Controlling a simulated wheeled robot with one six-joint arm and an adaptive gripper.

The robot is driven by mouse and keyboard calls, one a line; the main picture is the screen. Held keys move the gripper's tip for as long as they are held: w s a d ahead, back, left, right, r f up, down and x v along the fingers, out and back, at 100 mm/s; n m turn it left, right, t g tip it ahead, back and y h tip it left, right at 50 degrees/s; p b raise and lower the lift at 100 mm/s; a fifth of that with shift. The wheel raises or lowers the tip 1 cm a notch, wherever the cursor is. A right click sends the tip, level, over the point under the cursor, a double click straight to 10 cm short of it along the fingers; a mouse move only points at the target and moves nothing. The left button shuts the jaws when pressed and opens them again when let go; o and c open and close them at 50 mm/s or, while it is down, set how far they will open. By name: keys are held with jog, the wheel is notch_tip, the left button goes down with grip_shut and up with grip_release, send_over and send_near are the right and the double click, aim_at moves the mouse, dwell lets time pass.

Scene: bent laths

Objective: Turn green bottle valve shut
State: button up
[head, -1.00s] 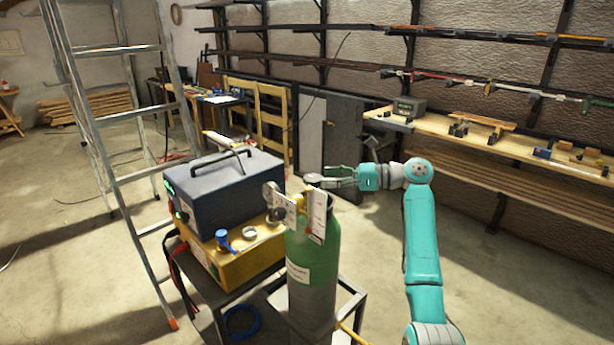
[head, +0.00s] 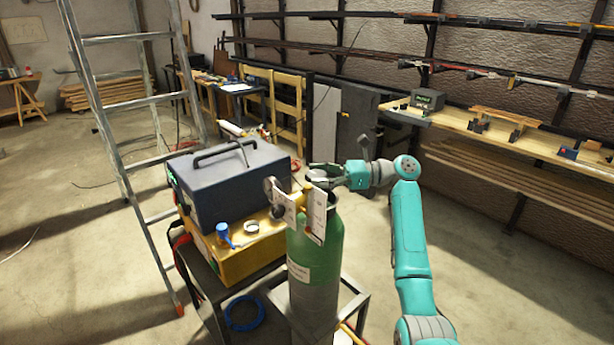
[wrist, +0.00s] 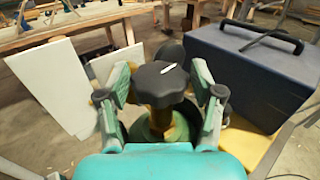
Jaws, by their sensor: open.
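The green bottle (head: 313,260) stands upright on a dark metal cart, with white tags hanging at its neck. In the wrist view its valve has a black lobed knob (wrist: 161,84) with a small white mark, above a brass stem. My gripper (head: 318,178) is at the top of the bottle in the head view. In the wrist view my gripper (wrist: 162,92) is open, with one finger on each side of the knob. I cannot tell whether either finger touches it. In the head view the knob is mostly hidden by the gripper and tags.
A dark blue box with a handle (head: 225,178) sits on a yellow unit (head: 240,245) left of the bottle. White tags (wrist: 55,90) hang close by the gripper's left. A metal ladder (head: 120,120) stands at left. A wooden bench (head: 510,135) runs along the wall at right.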

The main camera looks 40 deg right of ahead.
jog(key=shift+x, duration=1.5)
jog(key=shift+a, duration=0.1)
jog(key=c, duration=1)
